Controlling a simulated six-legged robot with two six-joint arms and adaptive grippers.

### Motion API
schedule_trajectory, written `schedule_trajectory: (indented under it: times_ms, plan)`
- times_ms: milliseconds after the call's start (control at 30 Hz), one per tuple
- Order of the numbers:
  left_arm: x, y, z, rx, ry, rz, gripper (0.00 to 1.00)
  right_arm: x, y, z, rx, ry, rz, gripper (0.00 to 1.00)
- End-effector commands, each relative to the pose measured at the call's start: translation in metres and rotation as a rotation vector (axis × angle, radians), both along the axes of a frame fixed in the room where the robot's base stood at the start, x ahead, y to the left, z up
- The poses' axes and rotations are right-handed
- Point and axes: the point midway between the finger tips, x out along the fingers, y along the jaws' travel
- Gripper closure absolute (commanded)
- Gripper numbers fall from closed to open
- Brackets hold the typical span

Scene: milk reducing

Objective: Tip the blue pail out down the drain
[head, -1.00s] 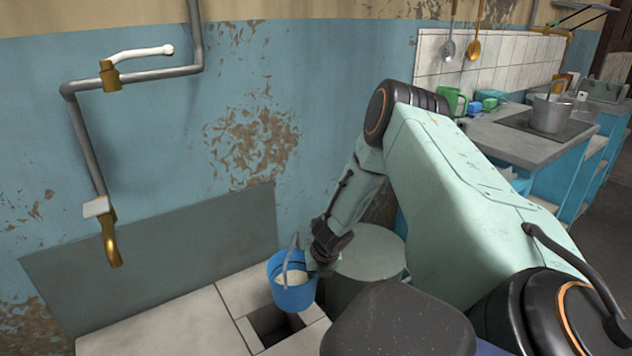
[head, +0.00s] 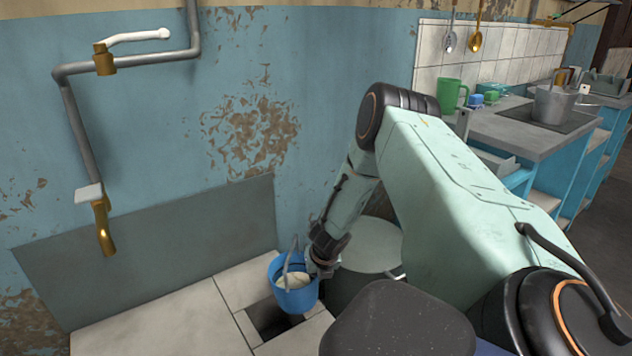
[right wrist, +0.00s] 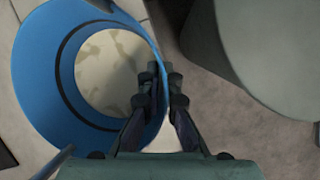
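The blue pail (head: 298,298) hangs nearly upright just above the square drain opening (head: 268,322) in the tiled floor. Pale milky liquid (head: 294,282) shows inside it. My right gripper (head: 322,266) is at the pail's right side. In the right wrist view the pail (right wrist: 40,75) fills the left, and the fingers of my right gripper (right wrist: 166,100) are closed on its rim wall, one inside and one outside. The pail hides part of the drain. My left gripper is not in view.
A grey-green round drum (head: 365,250) stands close to the right of the pail. A wall with a pipe and brass tap (head: 104,228) is behind and to the left. Pale floor tiles (head: 165,318) left of the drain are clear. A counter with a pot (head: 552,104) stands far right.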

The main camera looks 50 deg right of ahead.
Motion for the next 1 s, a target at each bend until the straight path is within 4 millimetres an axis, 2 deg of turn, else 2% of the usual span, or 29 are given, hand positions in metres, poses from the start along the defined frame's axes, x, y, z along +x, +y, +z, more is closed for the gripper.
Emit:
schedule_trajectory:
  times_ms: [100,767,1000]
  plan:
    - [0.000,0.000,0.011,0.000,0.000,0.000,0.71,0.000,0.000,0.009,-0.038,0.016,0.002,1.00]
    - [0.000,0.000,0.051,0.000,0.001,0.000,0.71,-0.001,-0.003,0.039,-0.309,0.136,0.003,1.00]
    - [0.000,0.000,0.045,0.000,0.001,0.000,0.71,0.002,0.001,0.050,-0.477,0.208,0.003,1.00]
